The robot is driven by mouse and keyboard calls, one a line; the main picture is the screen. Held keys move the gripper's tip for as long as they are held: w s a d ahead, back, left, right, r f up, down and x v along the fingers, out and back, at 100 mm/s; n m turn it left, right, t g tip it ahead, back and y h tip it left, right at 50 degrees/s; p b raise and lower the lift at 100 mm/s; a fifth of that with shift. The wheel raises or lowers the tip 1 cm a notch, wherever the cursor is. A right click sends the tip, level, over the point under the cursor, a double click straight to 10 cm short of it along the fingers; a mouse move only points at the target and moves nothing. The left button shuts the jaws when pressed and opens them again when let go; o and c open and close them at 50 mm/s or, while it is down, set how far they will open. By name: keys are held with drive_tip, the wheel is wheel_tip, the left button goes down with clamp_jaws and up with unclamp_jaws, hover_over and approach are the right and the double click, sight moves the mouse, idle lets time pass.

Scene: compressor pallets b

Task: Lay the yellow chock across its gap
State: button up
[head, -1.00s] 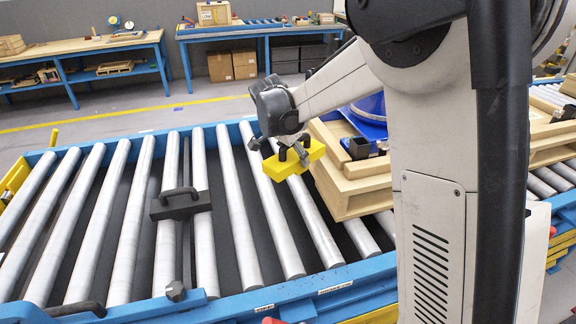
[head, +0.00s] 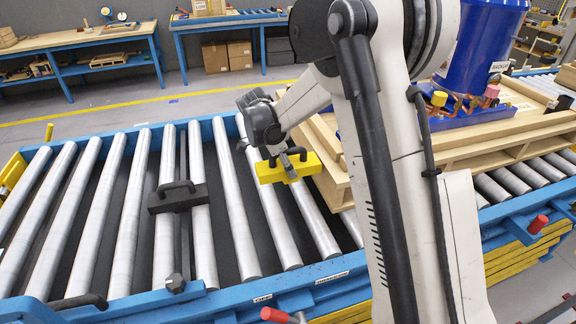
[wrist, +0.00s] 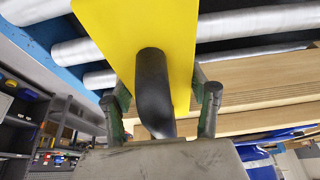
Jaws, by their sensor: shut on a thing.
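The yellow chock (head: 282,171) is a yellow block with a black handle on top. My gripper (head: 284,160) is shut on that handle and holds the chock over the rollers, beside the pallet. In the wrist view the chock (wrist: 138,28) fills the upper middle, and its black handle (wrist: 154,90) runs between the two fingers of my gripper (wrist: 160,112). I cannot tell whether the chock touches the rollers. A black chock (head: 178,197) with a handle lies across rollers to the left, over a dark gap with a narrow bar.
The roller conveyor (head: 225,285) has a blue frame. A wooden pallet (head: 330,193) bearing a blue compressor tank (head: 478,45) stands at the right, close to the chock. Rollers left of the black chock are clear. A red-ended lever (head: 275,315) sticks out at the front.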

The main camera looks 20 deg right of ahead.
sight(288, 183)
drive_tip(key=shift+f, duration=0.1)
wheel_tip(288, 183, down, 7)
drive_tip(key=b, duration=0.6)
drive_tip(key=shift+f, duration=0.2)
drive_tip(key=shift+f+b, duration=1.55)
drive_tip(key=shift+f, duration=0.2)
drive_tip(key=o, duration=1.5)
